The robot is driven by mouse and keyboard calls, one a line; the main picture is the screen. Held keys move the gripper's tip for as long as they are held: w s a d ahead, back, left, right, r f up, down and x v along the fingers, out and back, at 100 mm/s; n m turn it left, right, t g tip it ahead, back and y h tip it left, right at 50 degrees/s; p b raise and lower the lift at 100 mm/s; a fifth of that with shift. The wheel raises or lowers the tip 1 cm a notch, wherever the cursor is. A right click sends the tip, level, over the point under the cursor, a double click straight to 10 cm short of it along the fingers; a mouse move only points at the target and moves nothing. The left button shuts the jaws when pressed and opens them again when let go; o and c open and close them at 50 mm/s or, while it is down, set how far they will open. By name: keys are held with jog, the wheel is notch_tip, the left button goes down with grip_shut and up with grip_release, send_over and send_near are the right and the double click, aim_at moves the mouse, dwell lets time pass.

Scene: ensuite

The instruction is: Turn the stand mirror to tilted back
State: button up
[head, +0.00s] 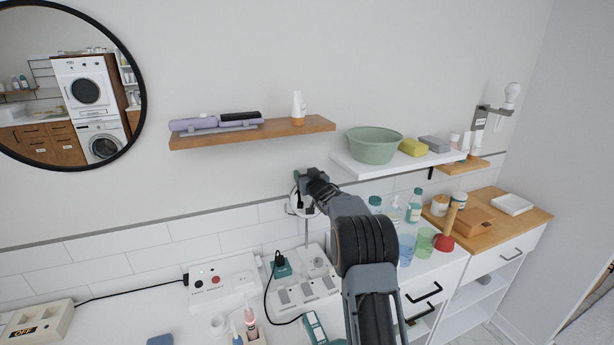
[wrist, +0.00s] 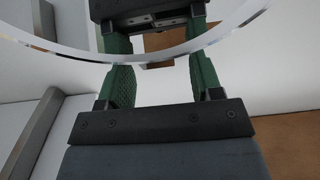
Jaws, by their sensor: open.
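The stand mirror (head: 293,203) is a small round mirror on a thin upright post in the head view, standing at the back of the white counter by the tiled wall. My arm and gripper hide much of its face, so its tilt is hard to judge. In the wrist view its pale curved rim (wrist: 80,58) crosses the top, and the glass above it seems to reflect my gripper. My gripper (head: 301,178) is at the mirror's upper part, with green fingers (wrist: 160,80) apart and nothing clearly held between them. I cannot tell whether they touch the rim.
A wooden shelf (head: 250,132) and a white shelf (head: 350,168) with a green basin (head: 374,146) are above. A switch box (head: 222,282), a charger with a black cable (head: 282,266) and toothbrushes crowd the counter. Cups and bottles stand right of my arm.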

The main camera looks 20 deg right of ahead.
jog(key=shift+s, duration=0.15)
jog(key=s+b, duration=0.4)
jog(key=s, duration=0.9)
jog(key=shift+s+b, duration=0.3)
jog(key=shift+b, duration=0.1)
jog(key=shift+c, duration=0.3)
